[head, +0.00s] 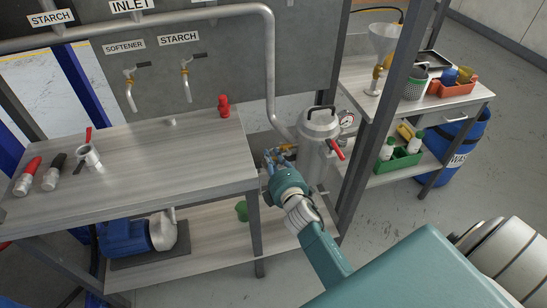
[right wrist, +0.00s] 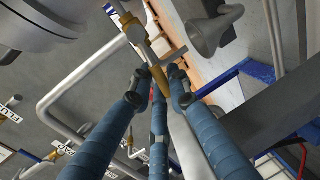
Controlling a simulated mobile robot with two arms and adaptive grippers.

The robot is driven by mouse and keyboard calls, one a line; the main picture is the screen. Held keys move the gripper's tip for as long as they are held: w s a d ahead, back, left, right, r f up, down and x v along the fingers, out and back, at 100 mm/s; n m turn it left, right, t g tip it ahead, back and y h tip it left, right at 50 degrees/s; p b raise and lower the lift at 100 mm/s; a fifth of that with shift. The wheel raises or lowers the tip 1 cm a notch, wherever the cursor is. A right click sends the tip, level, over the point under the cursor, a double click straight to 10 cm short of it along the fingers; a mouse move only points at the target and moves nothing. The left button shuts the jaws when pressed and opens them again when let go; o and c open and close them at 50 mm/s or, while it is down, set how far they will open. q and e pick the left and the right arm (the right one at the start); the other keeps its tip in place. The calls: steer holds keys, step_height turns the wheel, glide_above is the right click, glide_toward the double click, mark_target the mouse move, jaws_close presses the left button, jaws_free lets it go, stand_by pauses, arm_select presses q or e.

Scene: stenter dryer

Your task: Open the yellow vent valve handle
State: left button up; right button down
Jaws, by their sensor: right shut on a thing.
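The yellow vent valve handle (right wrist: 157,91) shows in the right wrist view between my blue fingers, below a brass-coloured valve body (right wrist: 132,27) on a pipe. My right gripper (right wrist: 159,74) is shut on the handle. In the head view, the right gripper (head: 277,155) is at the left side of the grey filter vessel (head: 317,150), low beside the workbench end. The handle is mostly hidden there by my fingers, and its exact angle is hard to tell. My left gripper is not in view.
The vessel has a red-handled valve (head: 336,149) and a pressure gauge (head: 346,119) on its right. The workbench (head: 150,150) lies left, with a red fitting (head: 224,106) near its back. A metal post (head: 372,130) stands right of the vessel. A shelf unit (head: 455,105) stands beyond.

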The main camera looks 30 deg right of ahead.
steer(key=shift+s+a+f, duration=0.15)
steer(key=shift+a+f, duration=0.05)
steer(key=shift+f, duration=0.35)
steer(key=c, duration=1.7)
jaws_free()
steer(key=shift+c, duration=0.2)
steer(key=shift+o, duration=0.4)
steer(key=shift+r, duration=0.15)
steer(key=v, duration=1.1)
steer(key=shift+s+r, duration=0.15)
steer(key=shift+s, duration=0.25)
